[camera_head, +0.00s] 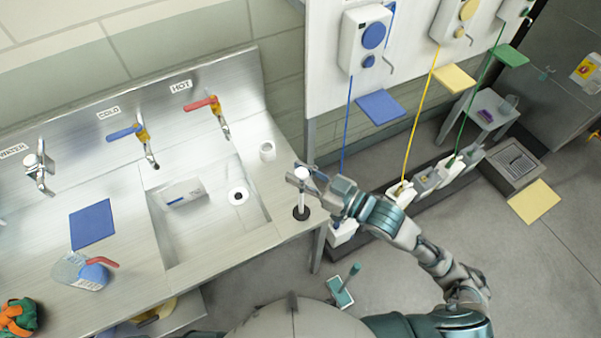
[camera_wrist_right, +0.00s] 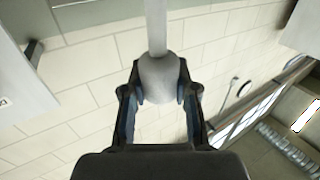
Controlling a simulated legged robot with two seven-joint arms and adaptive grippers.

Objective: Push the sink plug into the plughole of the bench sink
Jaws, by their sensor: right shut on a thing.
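The sink plug shows in the head view as a pale upright stem (camera_head: 301,196) with a round knob on top and a black disc at its lower end. My right gripper (camera_head: 303,175) is shut on the knob. In the wrist view my right gripper (camera_wrist_right: 160,92) has a finger on each side of the grey knob (camera_wrist_right: 158,72), and the pale stem runs off the top edge. The disc appears over the bench's right end; I cannot tell whether it touches. The bench sink (camera_head: 210,243) lies left of the plug. Its plughole (camera_head: 238,195) is a white ring with a dark centre, uncovered. My left gripper is not in view.
A white box (camera_head: 184,193) lies in the basin, left of the plughole. Red (camera_head: 202,104) and blue (camera_head: 125,132) tap levers rise behind the sink. A blue mat (camera_head: 92,224) lies on the left.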

